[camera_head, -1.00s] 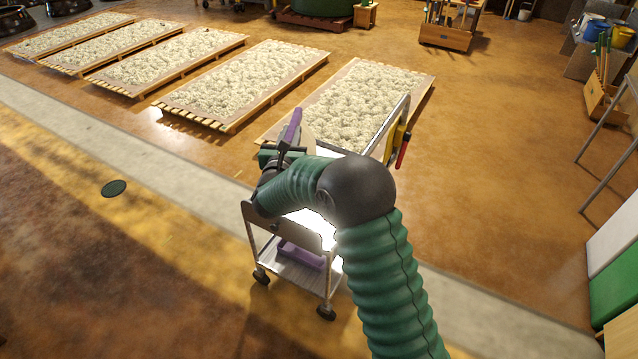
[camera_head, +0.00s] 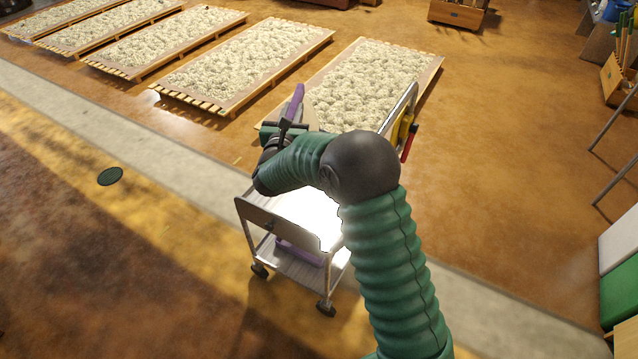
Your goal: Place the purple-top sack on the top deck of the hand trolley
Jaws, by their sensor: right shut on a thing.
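The hand trolley (camera_head: 268,219) stands on the floor in the middle of the view, with a brightly lit top deck (camera_head: 312,212), a lower shelf and a handle at the far right. The purple-top sack shows as a purple strip (camera_head: 295,101) with a pale body beside it. My right gripper (camera_head: 284,129) is shut on the sack and holds it upright, near the far left side of the trolley in the picture. My arm hides part of the deck and much of the sack. I cannot tell the sack's height over the deck. My left gripper is out of view.
A purple item (camera_head: 299,252) lies on the trolley's lower shelf. Yellow and red items (camera_head: 406,135) hang at the handle. Low wooden beds (camera_head: 365,85) of pale fluffy material lie behind the trolley. A stand and panels (camera_head: 620,235) are at the right. Open floor lies left and right.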

